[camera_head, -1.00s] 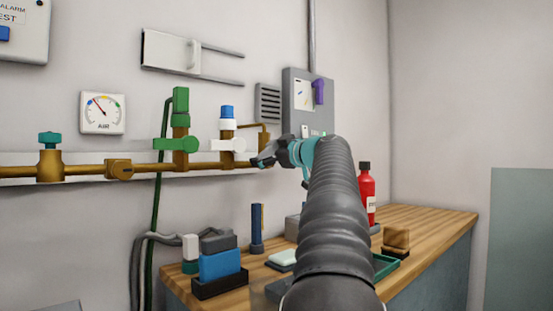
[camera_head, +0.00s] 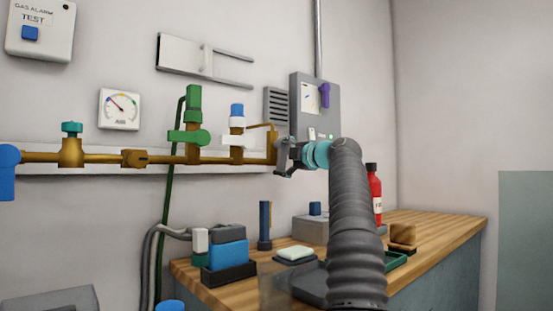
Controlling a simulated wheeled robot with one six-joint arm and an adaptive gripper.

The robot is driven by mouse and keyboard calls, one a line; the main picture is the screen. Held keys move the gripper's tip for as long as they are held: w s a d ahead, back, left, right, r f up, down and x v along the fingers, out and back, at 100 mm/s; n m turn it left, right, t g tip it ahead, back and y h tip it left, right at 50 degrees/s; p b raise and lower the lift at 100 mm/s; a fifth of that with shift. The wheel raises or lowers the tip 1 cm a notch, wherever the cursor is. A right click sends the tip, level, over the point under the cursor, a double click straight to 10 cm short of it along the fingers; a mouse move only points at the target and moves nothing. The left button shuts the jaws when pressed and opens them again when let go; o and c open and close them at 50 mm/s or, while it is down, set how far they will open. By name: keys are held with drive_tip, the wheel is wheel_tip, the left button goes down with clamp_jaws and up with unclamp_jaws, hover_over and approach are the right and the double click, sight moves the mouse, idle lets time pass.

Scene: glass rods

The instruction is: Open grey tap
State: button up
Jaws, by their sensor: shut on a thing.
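My gripper (camera_head: 284,160) is at the right end of the brass pipe (camera_head: 165,158), beside the upright brass fitting (camera_head: 272,148) there. Its jaws are shut on a small grey part at this fitting, which I take to be the grey tap (camera_head: 282,153). The jaws hide most of that part, so its handle angle cannot be told. My dark ribbed arm comes up from the lower right.
A white tap (camera_head: 237,140) and a green tap (camera_head: 188,137) sit left on the same pipe, then a teal-topped valve (camera_head: 71,145) and a blue tap (camera_head: 6,172). Below is a wooden bench (camera_head: 430,230) with a blue box (camera_head: 228,254) and red bottle (camera_head: 374,192).

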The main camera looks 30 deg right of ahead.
drive_tip(key=shift+d+f+n, duration=0.1)
drive_tip(key=shift+d+n, duration=0.25)
drive_tip(key=shift+n, duration=0.55)
drive_tip(key=o, duration=1.5)
drive_tip(key=shift+o, duration=0.2)
drive_tip(key=shift+s+d, duration=0.1)
drive_tip(key=shift+s, duration=0.6)
drive_tip(key=s+d, duration=0.1)
drive_tip(key=s, duration=0.9)
drive_tip(key=shift+s, duration=0.25)
drive_tip(key=shift+d, duration=0.1)
